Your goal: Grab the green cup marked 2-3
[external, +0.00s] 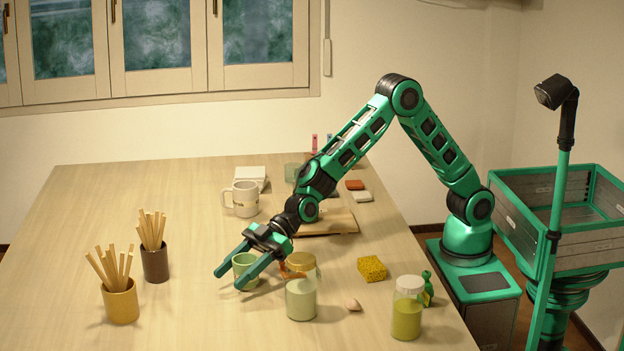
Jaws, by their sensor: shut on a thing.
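A small light green cup (245,262) stands upright on the table, left of the front jar. My gripper (232,278) reaches down to it from the upper right, with one finger on each side of the cup. The fingers are closed on the cup, and the near finger covers part of its front. The cup appears to rest on the tabletop. I cannot read any mark on it from this view. Another pale green vessel (292,172) stands at the back, partly hidden by my arm.
A lidded pale jar (301,303) stands close on the right of my gripper. A yellow-green jar (407,318), a yellow sponge (372,268) and a small stone-like piece (353,304) lie further right. A white mug (243,200) is behind. Stick holders (155,264) (121,304) stand left.

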